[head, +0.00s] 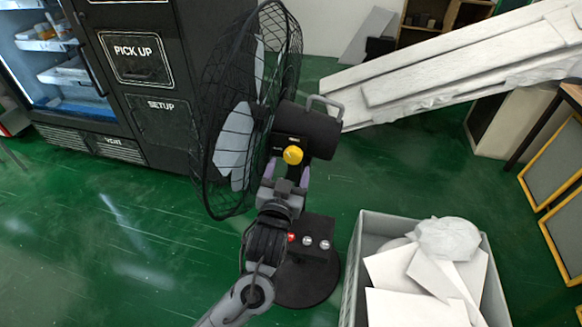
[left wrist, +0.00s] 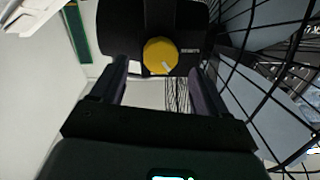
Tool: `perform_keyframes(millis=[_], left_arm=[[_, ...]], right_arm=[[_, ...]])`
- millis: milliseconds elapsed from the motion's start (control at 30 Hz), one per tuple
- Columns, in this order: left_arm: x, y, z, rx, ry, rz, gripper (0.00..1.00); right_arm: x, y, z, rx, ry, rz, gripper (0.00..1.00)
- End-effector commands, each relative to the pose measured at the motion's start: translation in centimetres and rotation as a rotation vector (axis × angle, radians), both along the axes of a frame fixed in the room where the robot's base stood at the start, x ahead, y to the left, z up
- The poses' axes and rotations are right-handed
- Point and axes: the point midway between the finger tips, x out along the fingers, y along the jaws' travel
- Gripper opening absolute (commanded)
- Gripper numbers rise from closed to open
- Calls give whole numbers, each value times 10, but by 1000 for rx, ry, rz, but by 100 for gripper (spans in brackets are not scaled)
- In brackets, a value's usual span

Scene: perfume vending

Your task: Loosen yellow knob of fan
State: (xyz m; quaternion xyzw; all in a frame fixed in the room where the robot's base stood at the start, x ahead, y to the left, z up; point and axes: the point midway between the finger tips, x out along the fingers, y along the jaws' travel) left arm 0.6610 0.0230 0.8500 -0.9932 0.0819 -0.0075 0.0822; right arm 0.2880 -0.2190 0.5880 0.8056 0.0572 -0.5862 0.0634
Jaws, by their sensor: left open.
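The fan (head: 240,120) stands on the green floor, its black wire cage facing left and its motor housing (head: 318,130) on the right. The round yellow knob (head: 292,155) sits on the side of the housing. My left gripper (head: 284,178) is just below the knob, pointing up at it, with its fingers apart. In the left wrist view the yellow knob (left wrist: 160,56) lies ahead, between the lines of the two open fingers (left wrist: 158,75). Nothing is held between them. I cannot tell whether a finger touches the knob. My right gripper is not in view.
A fan base (head: 305,275) with a red button and two grey ones is partly behind my left arm. A grey bin (head: 358,262) of white scraps stands to the right. A black vending machine (head: 145,75) is at left. The fan cage (left wrist: 265,75) is close beside the gripper.

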Motion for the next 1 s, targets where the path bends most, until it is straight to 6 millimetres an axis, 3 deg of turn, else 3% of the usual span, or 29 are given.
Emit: perform_keyframes(millis=[300, 667, 1000], left_arm=[[32, -5, -1, 0, 0, 0, 75], [36, -6, 0, -1, 1, 0, 75], [36, -6, 0, -1, 1, 0, 26]], right_arm=[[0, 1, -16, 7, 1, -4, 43], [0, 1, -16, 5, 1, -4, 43], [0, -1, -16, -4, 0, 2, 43]])
